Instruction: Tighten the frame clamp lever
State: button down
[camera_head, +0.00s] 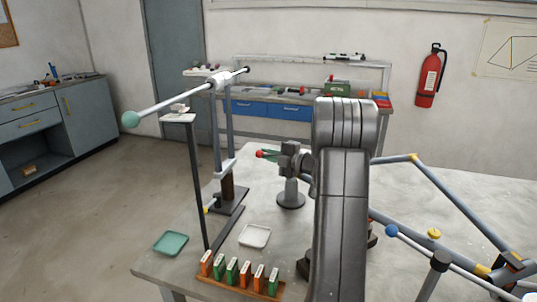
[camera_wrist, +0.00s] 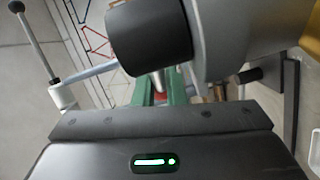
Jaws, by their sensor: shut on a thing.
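In the head view my gripper (camera_head: 266,154) reaches out to the left past my dark grey arm, above a round-based grey post (camera_head: 290,193). Its green fingers are shut at a small red-ended lever (camera_head: 258,153). In the wrist view the gripper (camera_wrist: 160,92) shows green fingers on both sides of a short metal rod with a red end (camera_wrist: 160,98). A large black cylinder and silver body (camera_wrist: 235,40) cover part of this view. The lever's pivot and its exact angle are hidden.
A tall stand (camera_head: 220,130) with a long green-balled rod (camera_head: 165,105) rises at the left. Green and orange blocks (camera_head: 240,272) line the front edge near two small trays. Blue-grey frame tubes (camera_head: 455,200) lie at the right. The table's far middle is clear.

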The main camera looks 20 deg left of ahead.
jog(key=shift+f, duration=0.1)
dwell(0.3)
jog(key=c, duration=1.5)
grip_release()
jog(key=b+v, duration=0.1)
jog(key=v, duration=1.3)
jog(key=shift+b, duration=0.4)
